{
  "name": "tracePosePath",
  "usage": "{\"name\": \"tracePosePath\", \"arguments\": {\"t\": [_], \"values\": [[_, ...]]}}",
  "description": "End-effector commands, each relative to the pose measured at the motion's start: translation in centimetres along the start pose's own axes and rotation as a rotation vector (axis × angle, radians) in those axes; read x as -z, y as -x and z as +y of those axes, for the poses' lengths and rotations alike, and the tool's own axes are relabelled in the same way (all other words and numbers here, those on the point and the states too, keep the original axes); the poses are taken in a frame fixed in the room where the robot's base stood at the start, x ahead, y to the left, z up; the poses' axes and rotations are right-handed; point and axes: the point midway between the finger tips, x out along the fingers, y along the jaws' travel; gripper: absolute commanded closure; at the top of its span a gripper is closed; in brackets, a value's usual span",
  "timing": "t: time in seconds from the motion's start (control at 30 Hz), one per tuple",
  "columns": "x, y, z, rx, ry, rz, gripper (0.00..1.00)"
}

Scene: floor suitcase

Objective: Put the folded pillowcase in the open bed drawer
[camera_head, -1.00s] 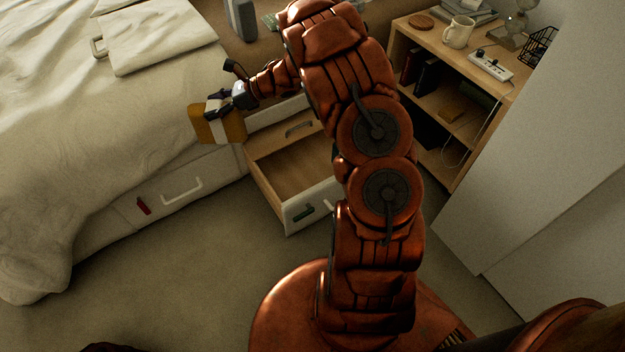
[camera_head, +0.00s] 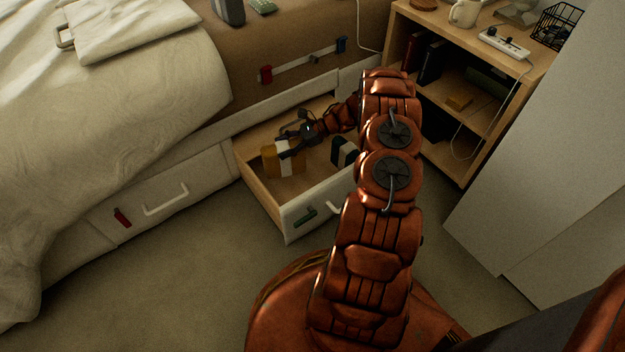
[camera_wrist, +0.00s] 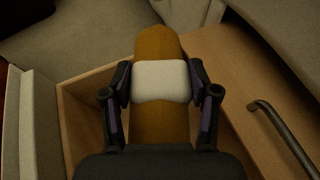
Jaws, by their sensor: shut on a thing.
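The folded pillowcase (camera_head: 269,160) is an ochre bundle with a white band around its middle. My gripper (camera_head: 287,149) is shut on it. In the wrist view the pillowcase (camera_wrist: 160,42) sits between the two fingers, which press on its banded middle from both sides. The open bed drawer (camera_head: 290,226) is pulled out from the bed base. The pillowcase is over the left part of its opening; whether it touches the drawer floor I cannot tell. The wrist view also shows the drawer's wooden wall (camera_wrist: 86,112).
A dark item with a light side (camera_head: 343,152) shows inside the drawer, right of the pillowcase. A closed drawer with a white handle (camera_head: 166,199) is to the left. The wooden shelf unit (camera_head: 470,140) stands to the right. The carpet in front is clear.

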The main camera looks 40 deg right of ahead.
Motion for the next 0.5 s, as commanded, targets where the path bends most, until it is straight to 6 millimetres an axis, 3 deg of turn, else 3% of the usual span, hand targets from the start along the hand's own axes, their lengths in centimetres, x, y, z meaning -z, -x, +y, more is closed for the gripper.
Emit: {"name": "tracePosePath", "arguments": {"t": [0.27,0.5], "values": [[2.6,-0.4,0.2,0.001,0.001,-0.001,1.0],[6.3,-2.1,0.3,0.0,-0.001,-0.002,1.0]]}}
